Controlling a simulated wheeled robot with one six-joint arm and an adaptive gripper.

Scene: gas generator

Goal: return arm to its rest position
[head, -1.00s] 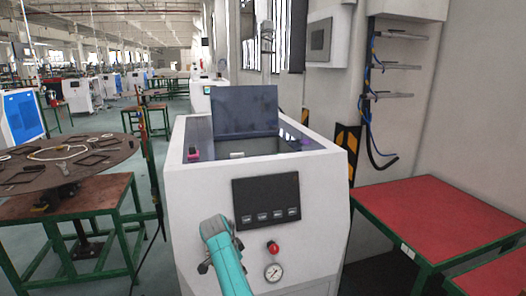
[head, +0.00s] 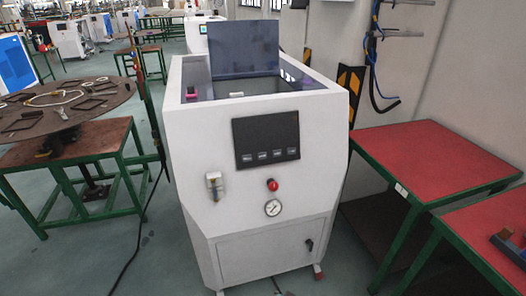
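The gas generator (head: 235,215) stands upright in the middle of the head view, a white cabinet with a dark flat lid (head: 243,48) raised at the back. Its front carries a black display panel (head: 266,139), a red button (head: 272,185), a round gauge (head: 273,208) and a small pale fitting (head: 214,186) at the left. A lower door has a dark handle (head: 309,244). My arm and gripper are not in view.
A round dark table (head: 60,112) with frames lying on it stands at the left. Red-topped green tables (head: 430,155) stand at the right along the wall. A black cable (head: 140,228) lies on the floor left of the cabinet. Open floor shows between.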

